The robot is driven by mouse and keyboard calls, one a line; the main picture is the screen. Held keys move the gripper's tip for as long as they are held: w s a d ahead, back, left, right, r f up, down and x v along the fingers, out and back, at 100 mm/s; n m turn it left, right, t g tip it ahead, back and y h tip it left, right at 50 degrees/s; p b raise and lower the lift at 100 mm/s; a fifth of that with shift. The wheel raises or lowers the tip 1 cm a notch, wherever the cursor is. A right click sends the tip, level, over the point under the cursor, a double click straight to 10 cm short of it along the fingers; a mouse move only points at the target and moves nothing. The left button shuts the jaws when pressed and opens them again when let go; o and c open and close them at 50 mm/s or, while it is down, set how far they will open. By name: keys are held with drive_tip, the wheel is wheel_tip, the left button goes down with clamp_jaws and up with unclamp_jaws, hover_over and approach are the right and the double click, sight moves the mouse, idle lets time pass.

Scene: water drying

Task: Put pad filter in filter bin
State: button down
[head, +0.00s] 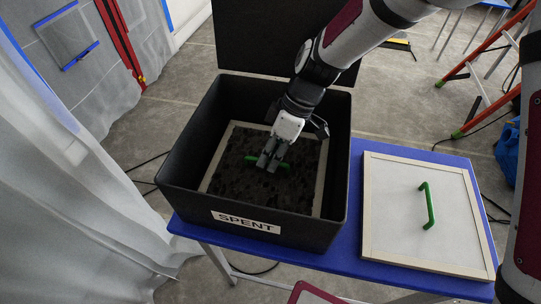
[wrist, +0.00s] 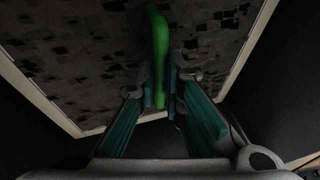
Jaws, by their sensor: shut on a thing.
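A dark, dirty pad filter (head: 225,180) with a pale frame lies inside the black bin (head: 178,178) labelled "SPENT". Its green handle (head: 284,165) is between the fingers of my gripper (head: 267,164), which is shut on it. In the wrist view, the handle (wrist: 158,60) runs up from between my gripper's fingers (wrist: 160,100), with the mottled filter face (wrist: 80,50) behind it. The filter sits within the bin's walls; whether it touches the floor of the bin is hidden.
A clean white framed filter (head: 395,215) with a green handle lies on the blue table (head: 350,262) right of the bin. The bin's lid (head: 245,40) stands open behind. An orange ladder (head: 485,70) is at the right; plastic sheeting (head: 70,170) hangs at the left.

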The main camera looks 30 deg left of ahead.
drive_tip(key=shift+f, duration=0.1)
drive_tip(key=shift+f+b, duration=0.35)
drive_tip(key=shift+b, duration=0.05)
drive_tip(key=c, duration=1.7)
unclamp_jaws()
drive_tip(key=shift+r, duration=0.1)
drive_tip(key=shift+r, duration=0.2)
drive_tip(key=p+v, duration=0.1)
drive_tip(key=v, duration=1.1)
drive_tip(key=shift+r, duration=0.2)
